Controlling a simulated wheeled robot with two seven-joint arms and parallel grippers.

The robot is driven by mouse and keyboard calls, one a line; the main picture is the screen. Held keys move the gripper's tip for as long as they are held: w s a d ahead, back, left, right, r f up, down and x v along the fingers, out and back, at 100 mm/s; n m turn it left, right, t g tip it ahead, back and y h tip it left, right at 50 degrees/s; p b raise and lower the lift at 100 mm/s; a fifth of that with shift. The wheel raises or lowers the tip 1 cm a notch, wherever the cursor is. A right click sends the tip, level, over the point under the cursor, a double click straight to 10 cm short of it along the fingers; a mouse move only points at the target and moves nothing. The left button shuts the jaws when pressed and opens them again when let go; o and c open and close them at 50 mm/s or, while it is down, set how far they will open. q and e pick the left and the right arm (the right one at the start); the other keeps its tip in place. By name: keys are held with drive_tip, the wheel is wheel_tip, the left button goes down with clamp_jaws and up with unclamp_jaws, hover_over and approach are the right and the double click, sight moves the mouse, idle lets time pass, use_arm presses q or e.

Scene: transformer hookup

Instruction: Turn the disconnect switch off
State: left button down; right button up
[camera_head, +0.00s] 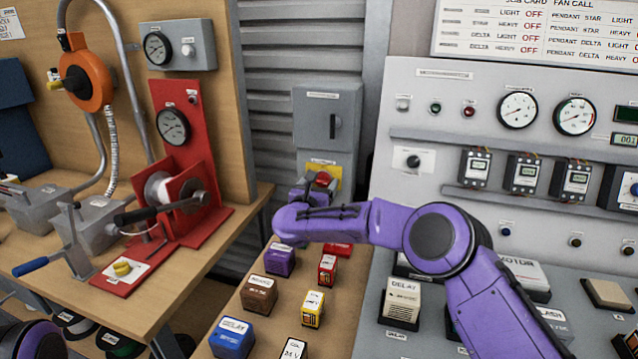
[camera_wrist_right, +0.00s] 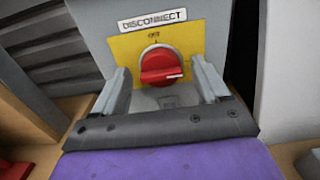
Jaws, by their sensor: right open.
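The disconnect switch is a red rotary knob (camera_wrist_right: 158,66) on a yellow plate (camera_wrist_right: 126,50) under a "DISCONNECT" label (camera_wrist_right: 152,20) in the right wrist view. Its raised handle lies about level, with a white mark at its right end. Small text shows above the knob. In the head view the red knob (camera_head: 323,178) is on the lower front of a grey cabinet (camera_head: 340,115). My right gripper (camera_wrist_right: 163,78) is open, one finger on each side of the knob, and looks apart from it. It also shows in the head view (camera_head: 318,188), partly behind my wrist. My left gripper is not seen.
A wooden bench with labelled blocks, such as a blue one (camera_head: 232,338), lies below my right forearm. A grey instrument panel (camera_head: 420,110) stands to the right. A red winding stand (camera_head: 180,130) is on the left bench.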

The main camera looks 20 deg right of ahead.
drive_tip(key=shift+s+r, duration=0.15)
drive_tip(key=shift+s, duration=0.1)
drive_tip(key=shift+w, duration=0.15)
drive_tip(key=c, duration=1.1)
drive_tip(key=shift+o, duration=0.2)
